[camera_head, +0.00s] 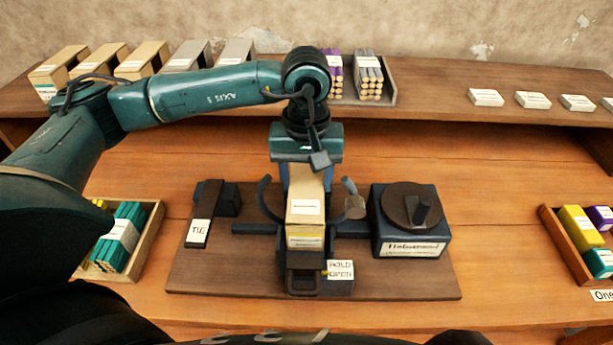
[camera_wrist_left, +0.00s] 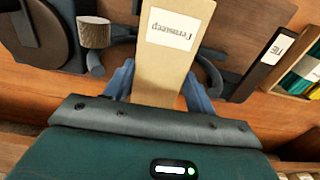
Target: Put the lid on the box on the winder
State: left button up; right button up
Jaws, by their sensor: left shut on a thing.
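The tan cardboard lid (camera_head: 306,188) with a white label is between the fingers of my left gripper (camera_head: 306,172), which is shut on it from the far end. In the left wrist view the lid (camera_wrist_left: 163,70) runs away from my left gripper (camera_wrist_left: 160,90), its label upside down. The box (camera_head: 305,241) shows only its near end, with a pale label, at the middle of the winder (camera_head: 215,272). The lid lies in line over the box; I cannot tell whether they touch. My right gripper is not in view.
Dark curved arms flank the box. A round knob (camera_head: 411,205) on a dark block stands right, a "TIE" tag (camera_head: 198,232) left, and a "HOLD OPEN" block (camera_head: 340,275) in front. Trays of bundles (camera_head: 152,225) and boxes (camera_head: 549,222) sit at either side. Several cartons stand on the back shelf (camera_head: 430,85).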

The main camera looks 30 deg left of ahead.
pick_arm(q)
jog(key=o, duration=0.9)
jog(key=shift+o, duration=0.8)
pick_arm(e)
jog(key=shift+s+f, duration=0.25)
pick_arm(q)
jog(key=shift+r, duration=0.35)
notch_tip(320, 180, up, 12)
jog(key=b, duration=0.1)
jog(key=shift+r+b, duration=0.25)
jog(key=shift+b, duration=0.05)
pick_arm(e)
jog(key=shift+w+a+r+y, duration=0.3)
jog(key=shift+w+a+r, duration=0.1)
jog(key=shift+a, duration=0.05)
